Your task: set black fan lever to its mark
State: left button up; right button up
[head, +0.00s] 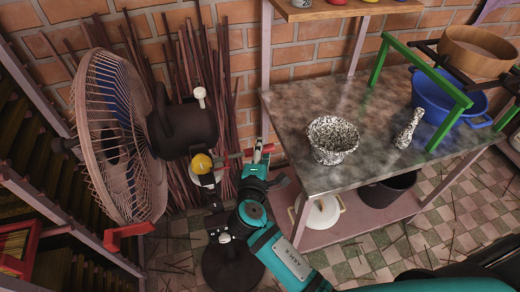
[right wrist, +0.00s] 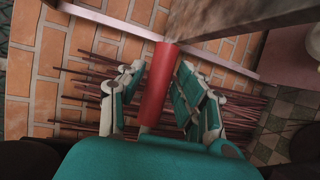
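The fan (head: 120,135) stands at the left of the head view, with a wire cage and a black motor housing (head: 188,125). A white knob (head: 200,93) sits on top of the housing. A yellow cap (head: 202,163) sits below it. My right gripper (head: 262,165) is at this handle. In the right wrist view the red handle (right wrist: 158,85) lies between the spread fingers of that gripper (right wrist: 162,95); firm contact is not clear. I cannot make out a mark. My left gripper is not in view.
A metal-topped table (head: 385,110) stands to the right, with a speckled mortar (head: 332,142), a pestle (head: 408,128), a blue pot (head: 445,100) and a green frame (head: 452,85). Incense sticks (head: 215,60) lean on the brick wall behind the fan. Loose sticks litter the tiled floor.

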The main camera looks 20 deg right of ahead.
jog(key=shift+o, duration=0.7)
jog(key=v, duration=1.2)
notch_tip(320, 180, down, 18)
jog(key=a+n+g+y, duration=0.1)
jog(key=a+g+y, duration=0.1)
jog(key=g+y, duration=0.15)
jog(key=s+d+f+g+y, duration=0.1)
jog(key=s+f, duration=0.2)
jog(key=f, duration=0.3)
jog(key=s+f+m+g, duration=0.1)
jog(key=s+f+g, duration=0.15)
jog(key=f, duration=0.35)
jog(key=s+d+f+y, duration=0.1)
jog(key=s+f, duration=0.2)
jog(key=f, duration=0.3)
jog(key=s+d+f+m+g, duration=0.2)
jog(key=s+d+f+m, duration=0.2)
jog(key=s+f, duration=0.2)
jog(key=s+d+f+m+g, duration=0.2)
jog(key=s+d+f, duration=0.3)
jog(key=s, duration=0.5)
jog(key=s+d+f+m+g+y, duration=0.1)
jog(key=s+d+f+m, duration=0.3)
jog(key=s, duration=0.5)
notch_tip(320, 180, down, 3)
jog(key=shift+d+r+m+g, duration=0.1)
jog(key=shift+d+m+g, duration=0.2)
jog(key=shift+m+g, duration=0.45)
